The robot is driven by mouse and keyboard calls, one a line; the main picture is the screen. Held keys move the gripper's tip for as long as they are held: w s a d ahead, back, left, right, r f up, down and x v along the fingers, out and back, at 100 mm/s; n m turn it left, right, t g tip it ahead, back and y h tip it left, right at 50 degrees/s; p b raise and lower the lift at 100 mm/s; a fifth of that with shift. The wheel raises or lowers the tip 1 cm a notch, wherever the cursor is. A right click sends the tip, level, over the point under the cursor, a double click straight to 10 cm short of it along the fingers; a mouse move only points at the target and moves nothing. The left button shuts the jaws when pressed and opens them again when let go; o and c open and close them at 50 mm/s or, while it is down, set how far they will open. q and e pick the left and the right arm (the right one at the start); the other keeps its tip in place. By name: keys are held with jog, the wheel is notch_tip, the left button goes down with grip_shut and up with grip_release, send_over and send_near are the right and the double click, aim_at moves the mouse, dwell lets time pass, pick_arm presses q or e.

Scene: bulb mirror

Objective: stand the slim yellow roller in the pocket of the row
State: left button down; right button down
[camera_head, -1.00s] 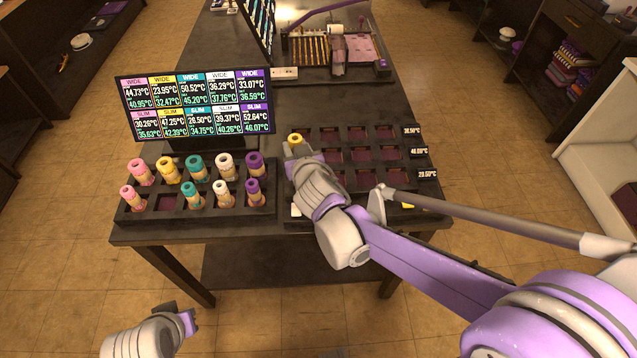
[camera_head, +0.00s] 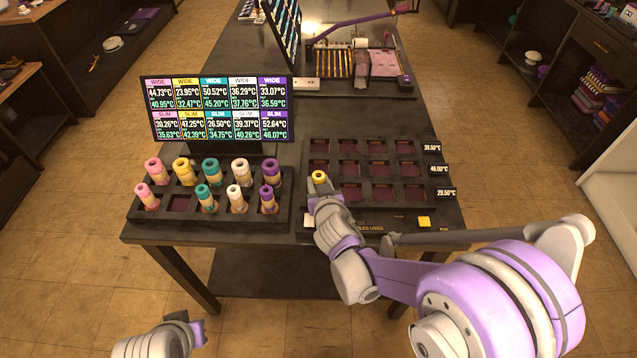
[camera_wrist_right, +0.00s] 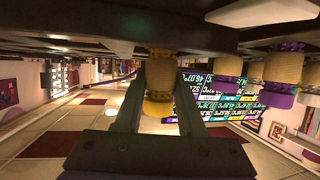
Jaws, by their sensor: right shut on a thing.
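The slim yellow roller (camera_head: 319,177) is upright in my right gripper (camera_head: 320,187), over the left column of the pocketed tray (camera_head: 385,222), about between its middle and front rows. In the right wrist view the roller (camera_wrist_right: 159,85) sits between both fingers, one end close to a dark surface. I cannot tell whether that end is inside a pocket. The tray's other visible pockets are empty. Three row labels stand at its right edge, the front one reading 29.50°C (camera_head: 446,193). My left gripper (camera_head: 198,332) is at the bottom left, away from the table; its jaw state is unclear.
A rack (camera_head: 210,225) on the left holds several coloured rollers, with one empty front pocket (camera_head: 182,203). A temperature screen (camera_head: 218,108) stands behind it. A yellow button (camera_head: 424,222) is at the tray's front right. A machine (camera_head: 355,65) stands farther back.

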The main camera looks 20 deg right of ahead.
jog(key=shift+f, duration=0.15)
jog(key=c, duration=0.5)
grip_release()
